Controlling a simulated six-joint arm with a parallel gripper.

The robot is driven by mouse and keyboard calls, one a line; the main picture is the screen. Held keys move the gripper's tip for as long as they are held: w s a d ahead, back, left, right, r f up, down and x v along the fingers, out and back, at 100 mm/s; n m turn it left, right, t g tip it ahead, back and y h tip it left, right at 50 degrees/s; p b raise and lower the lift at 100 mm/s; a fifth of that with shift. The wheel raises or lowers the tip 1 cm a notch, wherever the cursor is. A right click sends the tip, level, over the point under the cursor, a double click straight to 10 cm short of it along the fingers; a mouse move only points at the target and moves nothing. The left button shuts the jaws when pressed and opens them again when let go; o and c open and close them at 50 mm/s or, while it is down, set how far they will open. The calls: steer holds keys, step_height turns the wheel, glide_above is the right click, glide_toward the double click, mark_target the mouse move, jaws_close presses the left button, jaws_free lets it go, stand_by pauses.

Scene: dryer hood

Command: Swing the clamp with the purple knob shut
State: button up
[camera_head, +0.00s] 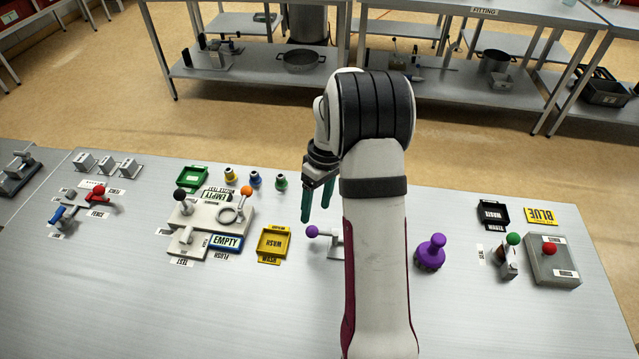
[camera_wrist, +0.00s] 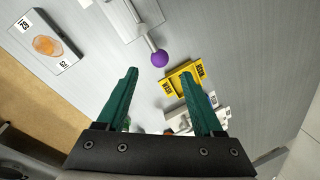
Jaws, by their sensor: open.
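The clamp's purple knob (camera_head: 312,231) sits at the left end of a light metal lever, low over the table in the head view. The clamp's body (camera_head: 334,240) is partly hidden behind my arm. In the wrist view the purple knob (camera_wrist: 159,59) tips a metal rod that leads up to the grey clamp base (camera_wrist: 128,12). My gripper (camera_head: 318,215) is open and empty, pointing down above the table close to the knob. In the wrist view the green fingers (camera_wrist: 160,82) are spread apart, and the knob shows beyond the gap between their tips, not between them.
A larger purple knob (camera_head: 430,252) stands right of my arm. A yellow tray (camera_head: 273,244) lies left of the clamp, near a white fixture (camera_head: 212,222) with a black-knobbed and an orange-knobbed lever. A grey box (camera_head: 553,262) stands far right. The front table is mostly clear.

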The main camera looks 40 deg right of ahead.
step_height(320, 180, up, 9)
steer(key=d, duration=0.1)
steer(key=shift+w+d+f, duration=0.2)
steer(key=shift+d, duration=0.1)
